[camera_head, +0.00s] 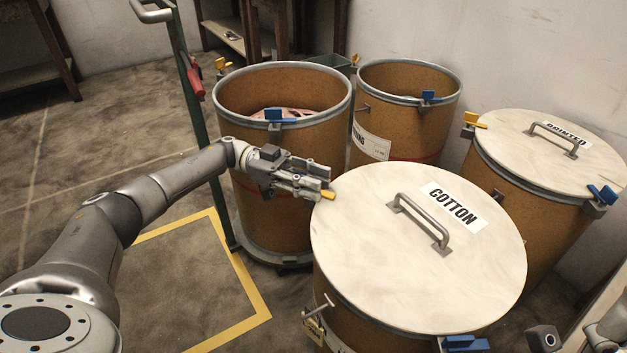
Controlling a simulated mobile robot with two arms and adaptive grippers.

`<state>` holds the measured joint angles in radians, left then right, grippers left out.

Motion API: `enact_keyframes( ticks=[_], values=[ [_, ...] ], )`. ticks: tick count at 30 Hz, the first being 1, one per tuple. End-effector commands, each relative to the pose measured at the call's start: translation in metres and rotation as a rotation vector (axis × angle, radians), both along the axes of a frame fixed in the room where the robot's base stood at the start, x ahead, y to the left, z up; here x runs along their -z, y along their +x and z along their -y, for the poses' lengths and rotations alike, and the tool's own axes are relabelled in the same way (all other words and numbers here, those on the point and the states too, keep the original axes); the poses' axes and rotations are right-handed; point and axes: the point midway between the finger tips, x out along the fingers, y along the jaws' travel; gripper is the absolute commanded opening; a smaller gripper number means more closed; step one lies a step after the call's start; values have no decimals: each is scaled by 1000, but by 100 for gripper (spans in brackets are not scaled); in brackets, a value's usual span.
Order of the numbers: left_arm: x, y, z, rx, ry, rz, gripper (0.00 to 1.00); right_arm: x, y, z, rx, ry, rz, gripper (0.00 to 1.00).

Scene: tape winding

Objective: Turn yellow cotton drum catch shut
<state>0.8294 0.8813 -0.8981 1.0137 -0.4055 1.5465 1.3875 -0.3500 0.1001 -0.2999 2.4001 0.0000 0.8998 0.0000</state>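The cotton drum stands front right with its pale lid (370,265) on, marked COTTON, with a metal handle. Its yellow catch (328,194) shows as a small yellow tip at the lid's left rim. My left gripper (322,183) is right at that catch, its fingers just above and beside it, and covers part of it. I cannot tell whether the fingers touch it or how far apart they are. A blue catch (466,343) is at the cotton drum's front edge. A dark part of my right arm shows at the lower right; its fingers cannot be made out.
An open drum (265,215) stands behind my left gripper, on a green trolley (200,120). Another open drum (432,120) is behind. A lidded drum marked PRINTED (510,145) stands close at the right. Floor with yellow tape (262,300) is clear at the left.

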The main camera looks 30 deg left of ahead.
Motion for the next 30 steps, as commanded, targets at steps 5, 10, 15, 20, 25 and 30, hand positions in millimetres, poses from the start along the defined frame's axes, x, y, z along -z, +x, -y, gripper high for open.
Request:
enact_keyframes(
  ticks=[5,10,15,20,25,30],
  values=[
    [0,1,-10,-4,1,1,29,0,0,0,1,0,0,40],
    [0,1,-34,-4,0,1,29,0,0,0,0,0,0,40],
    [0,1,-56,-2,-1,0,29,0,0,0,0,0,0,40],
    [0,0,-69,-1,1,0,29,0,0,0,0,0,0,40],
    [0,0,-74,1,0,0,29,0,0,0,0,0,0,40],
    [0,-1,-75,1,0,0,29,0,0,0,0,0,0,40]
  ],
)
